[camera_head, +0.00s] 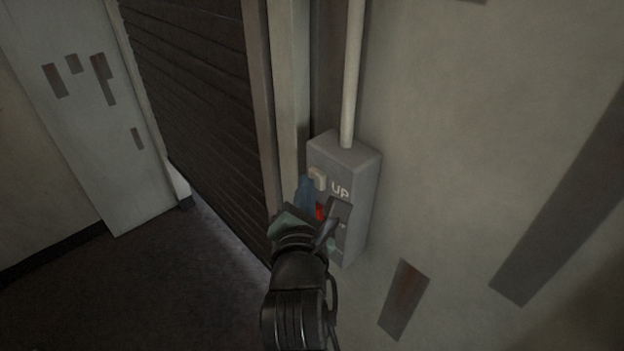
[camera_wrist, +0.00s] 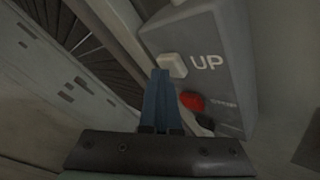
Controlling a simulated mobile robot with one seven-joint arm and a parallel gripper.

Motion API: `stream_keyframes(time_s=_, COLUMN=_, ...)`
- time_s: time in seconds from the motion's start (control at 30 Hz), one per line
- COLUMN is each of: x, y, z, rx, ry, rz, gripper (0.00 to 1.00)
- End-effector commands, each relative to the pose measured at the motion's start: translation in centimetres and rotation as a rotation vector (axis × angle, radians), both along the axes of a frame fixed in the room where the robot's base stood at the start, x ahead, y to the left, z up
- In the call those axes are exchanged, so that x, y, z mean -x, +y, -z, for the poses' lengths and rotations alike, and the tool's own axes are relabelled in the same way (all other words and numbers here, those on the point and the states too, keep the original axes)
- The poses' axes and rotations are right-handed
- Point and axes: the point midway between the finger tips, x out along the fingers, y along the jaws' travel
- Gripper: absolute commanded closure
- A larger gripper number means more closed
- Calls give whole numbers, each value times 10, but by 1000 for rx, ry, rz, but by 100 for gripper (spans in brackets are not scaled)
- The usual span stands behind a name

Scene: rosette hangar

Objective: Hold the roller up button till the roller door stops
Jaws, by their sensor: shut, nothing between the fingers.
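A grey control box (camera_head: 358,172) is fixed to the wall at the end of a pale conduit. Its pale up button (camera_head: 317,178) sits beside the white word UP and also shows in the wrist view (camera_wrist: 174,65). A red button (camera_wrist: 193,102) is below it. My gripper (camera_head: 305,186) is shut and empty, its blue fingers in front of the box. In the wrist view the fingertips (camera_wrist: 162,73) lie right at the up button's lower left edge; I cannot tell whether they touch it. The dark slatted roller door (camera_head: 200,90) is left of the box, and a gap shows under it.
A pale conduit (camera_head: 352,70) runs up from the box. The door's frame post (camera_head: 289,90) stands close to the box's left. A pale patched panel (camera_head: 85,110) is at the far left. The dark floor (camera_head: 150,280) is clear at lower left.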

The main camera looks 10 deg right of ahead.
Motion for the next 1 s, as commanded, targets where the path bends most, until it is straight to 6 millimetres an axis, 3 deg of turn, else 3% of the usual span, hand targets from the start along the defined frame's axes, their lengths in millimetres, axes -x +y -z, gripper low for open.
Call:
stream_keyframes(time_s=0.53, x=0, y=0, z=0, rx=0, ry=0, rz=2, gripper=100)
stream_keyframes(time_s=1.0, x=11, y=14, z=0, rx=0, ry=0, rz=0, gripper=100)
